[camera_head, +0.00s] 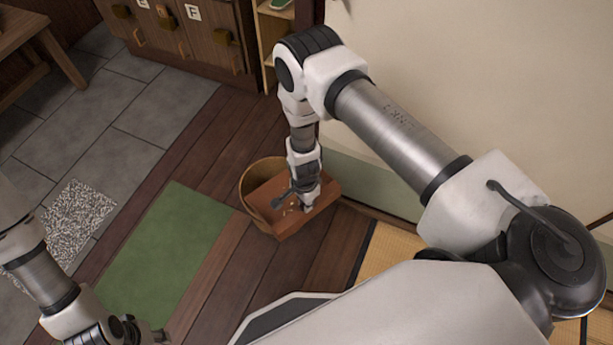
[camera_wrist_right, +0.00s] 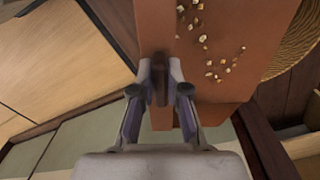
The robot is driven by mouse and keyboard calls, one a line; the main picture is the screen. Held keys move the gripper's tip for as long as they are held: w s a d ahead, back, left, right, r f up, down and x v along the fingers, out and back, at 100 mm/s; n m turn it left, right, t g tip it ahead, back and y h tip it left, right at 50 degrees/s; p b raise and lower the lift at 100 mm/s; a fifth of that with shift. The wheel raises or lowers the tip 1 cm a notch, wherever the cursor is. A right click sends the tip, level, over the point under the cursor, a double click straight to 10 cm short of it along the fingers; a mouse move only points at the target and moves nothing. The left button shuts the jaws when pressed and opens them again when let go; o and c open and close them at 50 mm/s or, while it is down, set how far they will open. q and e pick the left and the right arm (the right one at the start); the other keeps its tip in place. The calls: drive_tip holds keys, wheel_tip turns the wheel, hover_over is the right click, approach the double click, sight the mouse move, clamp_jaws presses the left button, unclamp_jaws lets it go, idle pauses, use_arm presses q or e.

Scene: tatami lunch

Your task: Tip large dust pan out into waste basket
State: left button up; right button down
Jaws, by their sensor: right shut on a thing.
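The large dust pan (camera_head: 285,226) is a flat reddish-brown tray. It lies over the wicker waste basket (camera_head: 246,186) in the head view and covers much of its opening. My right gripper (camera_head: 304,207) is shut on the dust pan's short dark handle. In the right wrist view several pale crumbs lie on the pan (camera_wrist_right: 212,25), and the basket's woven rim (camera_wrist_right: 296,45) shows beyond its right edge. Whether the pan touches the basket I cannot tell. My left gripper (camera_head: 154,335) is at the lower left, small and partly cut off, away from both.
The basket stands on dark floorboards (camera_head: 215,135) by a pale wall (camera_head: 440,90). A green mat (camera_head: 165,250) lies to the left, with grey tiles and a speckled mat (camera_head: 78,215) beyond. Wooden drawers (camera_head: 185,35) stand at the back. Tatami (camera_head: 395,250) lies to the right.

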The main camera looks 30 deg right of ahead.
drive_tip(key=shift+w+a+r+g+b, duration=0.1)
drive_tip(key=shift+w+r+g+b, duration=0.4)
drive_tip(key=shift+b, duration=4.2)
drive_tip(key=w+a+r+g+h+b, duration=0.1)
drive_tip(key=w+r+g+b, duration=0.4)
drive_tip(key=w+g+b, duration=0.1)
drive_tip(key=shift+w+a+h+b, duration=0.3)
drive_tip(key=shift+w+b, duration=0.2)
drive_tip(key=shift+b, duration=0.4)
drive_tip(key=shift+s, duration=0.1)
